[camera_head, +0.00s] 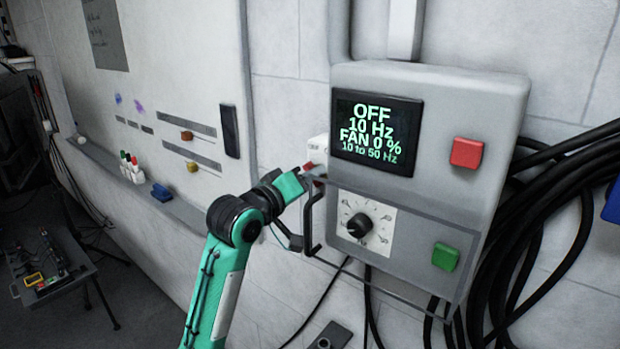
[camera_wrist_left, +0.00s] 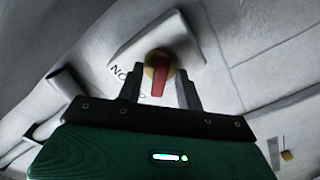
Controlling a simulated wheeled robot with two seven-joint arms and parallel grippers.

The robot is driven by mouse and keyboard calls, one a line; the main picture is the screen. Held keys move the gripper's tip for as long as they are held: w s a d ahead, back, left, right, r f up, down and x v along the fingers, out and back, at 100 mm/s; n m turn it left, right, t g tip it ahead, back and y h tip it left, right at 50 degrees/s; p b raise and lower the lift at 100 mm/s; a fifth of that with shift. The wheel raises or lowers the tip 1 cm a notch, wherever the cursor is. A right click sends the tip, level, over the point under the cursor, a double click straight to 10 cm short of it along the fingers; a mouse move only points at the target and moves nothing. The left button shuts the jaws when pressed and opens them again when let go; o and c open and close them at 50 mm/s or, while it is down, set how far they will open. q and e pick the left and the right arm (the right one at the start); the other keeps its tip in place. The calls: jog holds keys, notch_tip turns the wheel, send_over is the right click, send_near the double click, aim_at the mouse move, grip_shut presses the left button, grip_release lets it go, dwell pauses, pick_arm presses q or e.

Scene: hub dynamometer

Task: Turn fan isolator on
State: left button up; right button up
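The fan isolator is a white box (camera_head: 317,149) on the wall, just left of the grey control box. In the left wrist view the isolator (camera_wrist_left: 185,40) shows a red handle (camera_wrist_left: 158,75) on a yellow round base, with dark letters partly hidden beside it. My left gripper (camera_head: 312,172) is at the isolator. In the left wrist view my left gripper (camera_wrist_left: 159,90) has its two fingers apart, one on each side of the red handle, with a small gap showing on both sides. In the head view the fingers largely hide the handle. My right gripper is not in view.
The grey control box (camera_head: 480,100) has a display (camera_head: 376,127) reading OFF, 10 Hz, FAN 0 %, a red button (camera_head: 466,153), a dial (camera_head: 360,225) and a green button (camera_head: 445,257). A dark bracket (camera_head: 308,225) stands close to my gripper. Black cables (camera_head: 520,230) hang right.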

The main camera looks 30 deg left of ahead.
pick_arm(q)
grip_shut()
jog(key=shift+d+m+p, duration=0.2)
jog(key=shift+m+p, duration=1.1)
jog(key=shift+m, duration=7.6)
